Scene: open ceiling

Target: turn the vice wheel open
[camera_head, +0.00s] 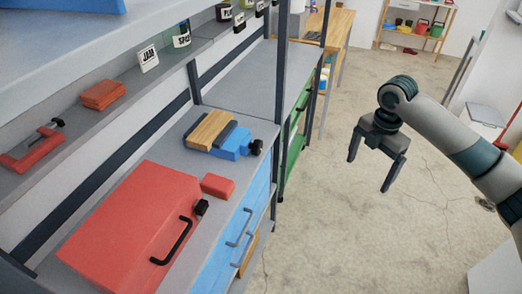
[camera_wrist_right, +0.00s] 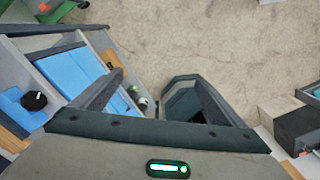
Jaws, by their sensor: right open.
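The vice (camera_head: 232,144) is blue and sits on the grey workbench, with a wooden board (camera_head: 208,129) at its left and a dark jaw between. Its black wheel (camera_head: 256,147) is on the right side, facing the bench's front edge. In the right wrist view the wheel (camera_wrist_right: 34,101) and part of the blue vice (camera_wrist_right: 12,108) show at the left edge. My right gripper (camera_head: 370,174) is open and empty, above the floor well to the right of the wheel, pointing down. Its two fingers also show apart in the right wrist view (camera_wrist_right: 160,80). My left gripper is out of view.
A red toolbox (camera_head: 125,225) with a black handle and a small red block (camera_head: 217,186) are on the bench near the vice. Blue drawers (camera_head: 230,235) with handles are below. A dark shelf post (camera_head: 280,95) stands beyond the wheel. The floor at right is open.

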